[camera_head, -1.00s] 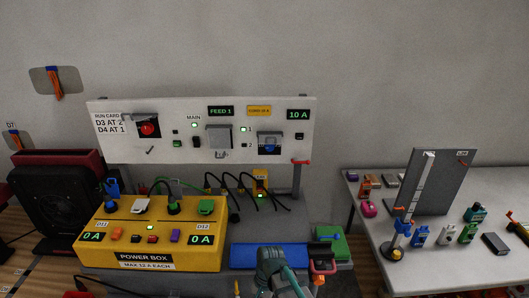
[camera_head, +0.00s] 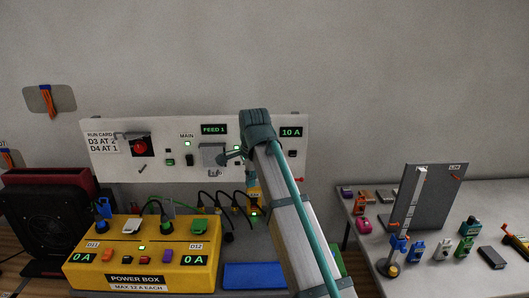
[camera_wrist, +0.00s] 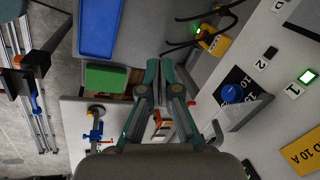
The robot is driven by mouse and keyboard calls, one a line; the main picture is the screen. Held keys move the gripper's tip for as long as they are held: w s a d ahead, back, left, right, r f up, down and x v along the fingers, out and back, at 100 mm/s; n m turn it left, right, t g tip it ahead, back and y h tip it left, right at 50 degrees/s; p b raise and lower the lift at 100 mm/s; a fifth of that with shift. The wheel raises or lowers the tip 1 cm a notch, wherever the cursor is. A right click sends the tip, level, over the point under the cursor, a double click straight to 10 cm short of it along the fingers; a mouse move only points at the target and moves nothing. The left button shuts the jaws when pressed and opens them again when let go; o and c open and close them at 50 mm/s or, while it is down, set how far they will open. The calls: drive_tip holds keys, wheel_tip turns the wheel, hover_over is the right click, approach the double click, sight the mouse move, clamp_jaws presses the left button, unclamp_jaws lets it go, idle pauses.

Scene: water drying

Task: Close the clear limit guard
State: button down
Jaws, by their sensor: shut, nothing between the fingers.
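The clear limit guard (camera_wrist: 252,112) is in the wrist view, a see-through flap standing out from the panel beside the blue knob (camera_wrist: 232,93) on its dark plate. It looks open, with the knob uncovered. In the head view my arm hides the guard and knob. My gripper (camera_wrist: 158,68) is shut and empty in the wrist view. Its fingertips show left of the knob and guard, apart from them in the picture; the depth gap is hard to judge. In the head view the fingertips are hidden behind my arm.
The white panel (camera_head: 110,168) also bears a red knob (camera_head: 140,148) and a grey cover (camera_head: 212,154). Below are the yellow power box (camera_head: 135,257), black cables, a yellow plug (camera_wrist: 218,43) and a blue tray (camera_head: 255,275). A right-hand table holds a grey upright board (camera_head: 443,200).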

drive_tip(key=d+r+m+t, duration=0.1)
drive_tip(key=d+r+m, duration=0.1)
drive_tip(key=r, duration=0.8)
drive_tip(key=d+r+m+t, duration=0.1)
drive_tip(key=d+r+m, duration=0.2)
drive_tip(key=r, duration=0.7)
drive_tip(key=p+x, duration=0.4)
drive_tip(key=x, duration=1)
drive_tip(key=shift+w+d+r+h, duration=0.15)
drive_tip(key=shift+w+r+h, duration=0.05)
drive_tip(key=shift+w+h, duration=0.2)
drive_tip(key=shift+s+f+t+b, duration=0.3)
drive_tip(key=shift+f+b, duration=0.05)
drive_tip(key=shift+b, duration=0.25)
